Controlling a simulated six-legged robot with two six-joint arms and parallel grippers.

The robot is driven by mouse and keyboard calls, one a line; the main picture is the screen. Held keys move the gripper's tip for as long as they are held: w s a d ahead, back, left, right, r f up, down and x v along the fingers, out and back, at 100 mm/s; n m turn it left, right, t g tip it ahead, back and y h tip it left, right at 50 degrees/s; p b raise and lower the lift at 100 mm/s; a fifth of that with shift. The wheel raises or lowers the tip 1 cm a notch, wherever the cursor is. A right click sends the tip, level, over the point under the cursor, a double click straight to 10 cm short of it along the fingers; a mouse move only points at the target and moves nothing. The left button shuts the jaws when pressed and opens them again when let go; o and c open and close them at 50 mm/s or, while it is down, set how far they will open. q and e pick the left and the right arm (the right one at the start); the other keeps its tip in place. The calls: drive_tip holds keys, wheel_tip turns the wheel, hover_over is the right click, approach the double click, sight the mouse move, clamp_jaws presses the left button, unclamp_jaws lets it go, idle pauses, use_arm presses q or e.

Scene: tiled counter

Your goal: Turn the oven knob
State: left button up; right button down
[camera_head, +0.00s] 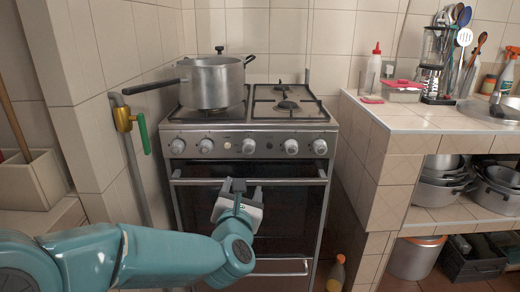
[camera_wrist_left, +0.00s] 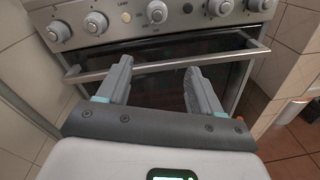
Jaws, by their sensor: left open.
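The oven knobs sit in a row on the steel front panel of the stove. In the head view they include a far-left knob (camera_head: 178,146), a second knob (camera_head: 206,146), a middle knob (camera_head: 248,146), a right knob (camera_head: 291,146) and a far-right knob (camera_head: 320,147). The wrist view shows a middle knob (camera_wrist_left: 156,12) above the oven handle (camera_wrist_left: 165,65). My left gripper (camera_head: 240,188) is open and empty in front of the oven door, below the knobs. Its fingers (camera_wrist_left: 160,80) point up toward the handle, apart from any knob. My right gripper is not in view.
A yellow gas valve (camera_head: 123,119) is on the wall pipe. A tiled counter (camera_head: 385,118) stands to the right, and a bottle (camera_head: 336,274) is on the floor.

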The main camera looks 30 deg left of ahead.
use_arm(q)
wheel_tip(320, 180, up, 3)
drive_tip(key=s, duration=0.1)
approach(248, 150)
drive_tip(key=x, duration=0.9)
drive_tip(key=shift+w+a, duration=0.25)
drive_tip(key=shift+c, duration=0.3)
drive_tip(key=c, duration=1)
